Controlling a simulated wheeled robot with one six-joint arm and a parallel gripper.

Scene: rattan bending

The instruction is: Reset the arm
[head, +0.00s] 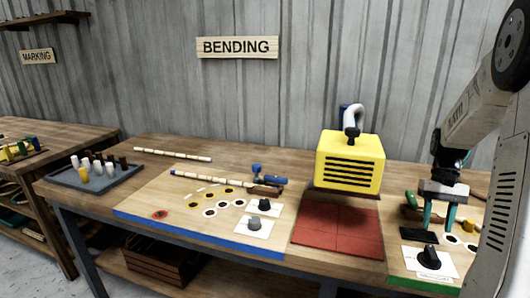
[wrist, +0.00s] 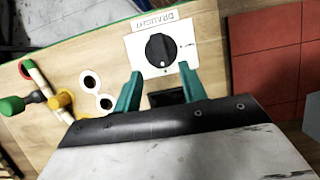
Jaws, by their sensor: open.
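My gripper (head: 437,217) hangs at the right end of the bench with its two green fingers pointing down. It is open and nothing shows between the fingers. In the wrist view my gripper (wrist: 160,80) has its fingers spread just short of a black knob (wrist: 160,50) on a white card. The same knob (head: 429,257) shows in the head view below and in front of the fingers. Whether the fingers touch anything is hard to tell, but they look apart from the knob. My arm comes in from the upper right.
A yellow vented machine (head: 350,162) stands above a red tiled pad (head: 338,228), left of my gripper. A board with black holes (head: 185,215) and a grey tray with pegs (head: 95,187) lie further left. A segmented rod (head: 172,154) lies at the back.

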